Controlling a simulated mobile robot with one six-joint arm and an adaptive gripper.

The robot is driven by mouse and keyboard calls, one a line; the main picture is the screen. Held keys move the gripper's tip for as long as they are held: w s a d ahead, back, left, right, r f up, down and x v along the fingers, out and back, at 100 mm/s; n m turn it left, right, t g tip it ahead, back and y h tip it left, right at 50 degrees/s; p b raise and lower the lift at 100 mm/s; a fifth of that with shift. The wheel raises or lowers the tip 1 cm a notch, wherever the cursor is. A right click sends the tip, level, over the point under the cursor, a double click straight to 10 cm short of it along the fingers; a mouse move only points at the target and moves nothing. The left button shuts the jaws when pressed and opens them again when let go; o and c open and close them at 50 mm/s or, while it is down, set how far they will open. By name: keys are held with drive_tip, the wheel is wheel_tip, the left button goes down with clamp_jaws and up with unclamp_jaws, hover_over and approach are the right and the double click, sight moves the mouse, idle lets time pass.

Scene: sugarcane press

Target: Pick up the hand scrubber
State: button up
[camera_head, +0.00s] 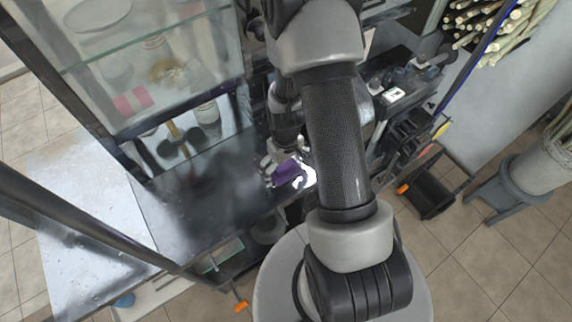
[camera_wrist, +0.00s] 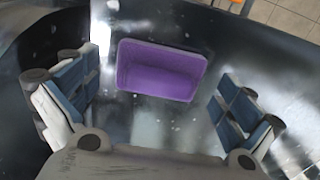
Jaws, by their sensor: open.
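The hand scrubber is a purple block with a raised rim, lying on a dark, shiny metal surface (camera_head: 225,205). In the wrist view the scrubber (camera_wrist: 160,70) sits in the upper middle, beyond and between the two fingers. My gripper (camera_wrist: 155,110) is open, with blue-padded fingers to the left and right and a clear gap on both sides of the scrubber. In the head view the scrubber (camera_head: 287,172) shows right at my gripper (camera_head: 277,168), partly covered by it. I cannot tell the height of the fingers above the surface.
A glass-fronted cabinet (camera_head: 150,60) stands at the upper left, close to my gripper. Dark machinery (camera_head: 405,135) stands to the right of my arm. Sugarcane sticks (camera_head: 490,30) lie at the upper right. The metal surface left of the scrubber is clear.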

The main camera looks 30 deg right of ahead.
sight(285, 166)
drive_tip(key=c, duration=1.1)
drive_tip(key=shift+r, duration=0.1)
wheel_tip(285, 166, up, 19)
drive_tip(key=p, duration=0.3)
drive_tip(key=w+a+f+b, duration=0.2)
drive_tip(key=a+f+b, duration=0.1)
drive_tip(key=f+b, duration=0.1)
drive_tip(key=w+a+f+b, duration=0.1)
drive_tip(key=a+f+b, duration=0.2)
drive_tip(key=f, duration=0.3)
drive_tip(key=w+a+f+b, duration=0.2)
drive_tip(key=a+f+b, duration=0.2)
drive_tip(key=f+b, duration=0.1)
drive_tip(key=shift+w+b, duration=0.35)
drive_tip(key=shift+b, duration=0.25)
drive_tip(key=shift+w+a+f, duration=0.15)
drive_tip(key=shift+a+f, duration=0.2)
drive_tip(key=shift+a, duration=0.05)
